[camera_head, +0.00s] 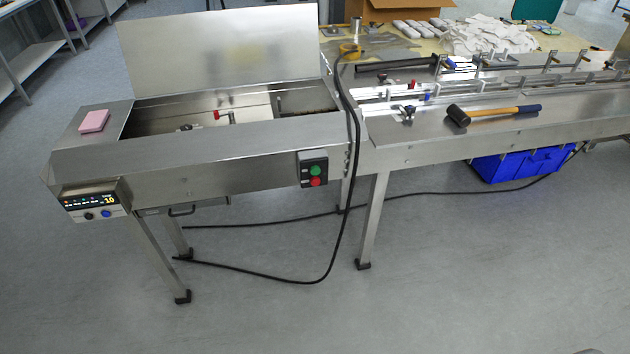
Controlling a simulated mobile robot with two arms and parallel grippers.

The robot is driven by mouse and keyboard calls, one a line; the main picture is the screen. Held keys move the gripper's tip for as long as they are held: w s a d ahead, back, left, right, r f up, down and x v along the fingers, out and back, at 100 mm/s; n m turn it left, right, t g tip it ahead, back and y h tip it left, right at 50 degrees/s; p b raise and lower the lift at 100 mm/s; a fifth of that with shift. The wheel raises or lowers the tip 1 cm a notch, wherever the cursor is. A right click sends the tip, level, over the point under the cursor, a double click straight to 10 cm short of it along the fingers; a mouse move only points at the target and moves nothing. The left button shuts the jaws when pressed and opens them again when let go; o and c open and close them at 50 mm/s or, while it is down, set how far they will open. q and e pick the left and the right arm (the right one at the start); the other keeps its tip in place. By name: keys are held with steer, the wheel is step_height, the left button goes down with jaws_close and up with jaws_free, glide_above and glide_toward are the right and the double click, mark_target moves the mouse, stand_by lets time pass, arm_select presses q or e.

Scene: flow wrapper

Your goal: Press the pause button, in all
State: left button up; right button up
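The flow wrapper (240,147) is a long steel machine across the upper part of the head view. A dark button box (302,172) on its front side has a green button (315,170) above a red button (316,182). A control panel (92,202) at its left end has a lit display, a dark button (89,216) and a blue button (107,213). I cannot read which button is labelled pause. Neither of my grippers is in view.
A mallet (492,113) lies on the machine's right side. A pink block (94,121) lies on its left end. A black cable (336,240) hangs in front and loops over the floor. A blue crate (520,163) stands under the right side. The grey floor (450,280) in front is clear.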

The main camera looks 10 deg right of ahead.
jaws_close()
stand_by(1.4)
